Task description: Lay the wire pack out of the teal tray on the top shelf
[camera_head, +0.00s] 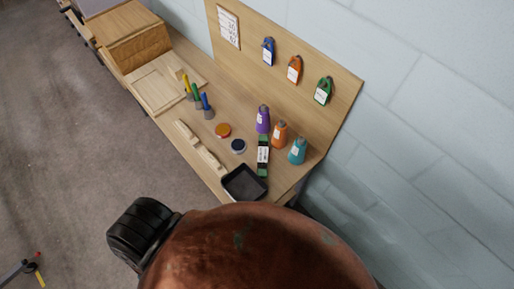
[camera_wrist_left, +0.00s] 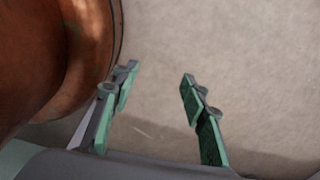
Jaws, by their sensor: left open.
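My left gripper (camera_wrist_left: 160,78) shows in the left wrist view with its two green-padded fingers spread apart. Nothing is between them, and pale floor lies below. I cannot make out a teal tray, a wire pack or a top shelf in either view. My right gripper is not in view, and the head view shows neither gripper clearly.
A large rust-brown rounded thing (camera_head: 255,250) fills the lower head view, with a black ribbed part at its left. A wooden bench (camera_head: 185,115) beyond holds a black tray (camera_head: 243,184), several bottles and pens. Grey floor (camera_head: 60,150) at left is mostly clear.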

